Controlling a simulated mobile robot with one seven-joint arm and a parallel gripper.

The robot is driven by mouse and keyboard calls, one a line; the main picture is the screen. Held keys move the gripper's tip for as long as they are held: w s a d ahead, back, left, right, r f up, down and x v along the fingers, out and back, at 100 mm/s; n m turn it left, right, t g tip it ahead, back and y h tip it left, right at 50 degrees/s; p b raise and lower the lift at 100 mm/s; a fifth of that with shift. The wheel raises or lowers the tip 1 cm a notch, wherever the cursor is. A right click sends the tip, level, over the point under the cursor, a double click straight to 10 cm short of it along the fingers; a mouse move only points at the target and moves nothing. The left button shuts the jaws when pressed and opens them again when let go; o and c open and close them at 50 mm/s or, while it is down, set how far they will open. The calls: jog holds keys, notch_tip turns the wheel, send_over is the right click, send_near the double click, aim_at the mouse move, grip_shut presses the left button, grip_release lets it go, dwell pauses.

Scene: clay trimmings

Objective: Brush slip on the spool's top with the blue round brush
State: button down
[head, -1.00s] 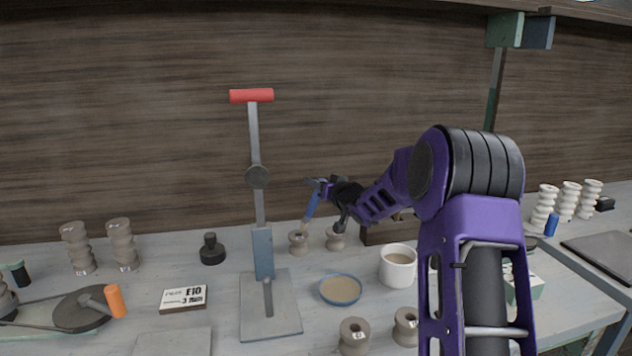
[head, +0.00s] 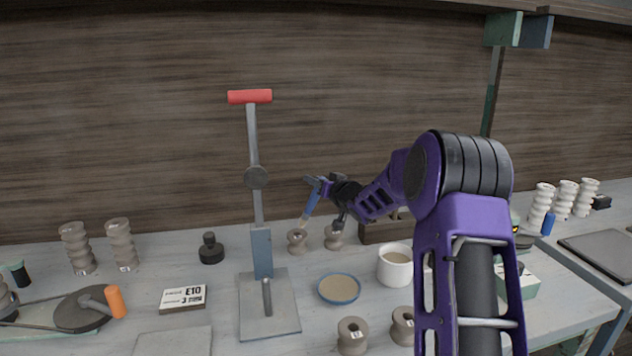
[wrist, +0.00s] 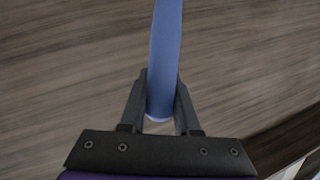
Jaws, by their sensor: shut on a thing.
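My gripper (head: 320,187) is shut on the blue handle of the round brush (head: 312,200), which hangs at a tilt with its pale bristles down. The handle also shows between the fingers in the wrist view (wrist: 166,60). The bristle end is at or just over the top of a small grey-brown spool (head: 297,243) at the back of the bench; I cannot tell whether it touches. A second spool (head: 334,240) stands to its right, partly behind my gripper. A shallow blue-rimmed dish (head: 339,301) of tan slip lies nearer the front.
A press with a red handle (head: 250,97) stands left of the spool. A white mug (head: 395,274) stands right of the dish. Two more spools (head: 352,338) are at the front. A label block (head: 184,297) and a dark round tool (head: 211,250) lie to the left.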

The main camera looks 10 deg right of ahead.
jog(key=shift+f, duration=0.4)
jog(key=shift+r+p, duration=0.3)
jog(key=shift+r, duration=0.1)
dwell(0.5)
jog(key=shift+w+a, duration=0.1)
jog(key=shift+a, duration=0.05)
jog(key=shift+w+a+r, duration=0.1)
jog(key=shift+w+a, duration=0.35)
jog(key=shift+a, duration=0.35)
jog(key=shift+f+b, duration=0.4)
jog(key=shift+f, duration=0.1)
dwell(0.7)
jog(key=shift+r, duration=0.2)
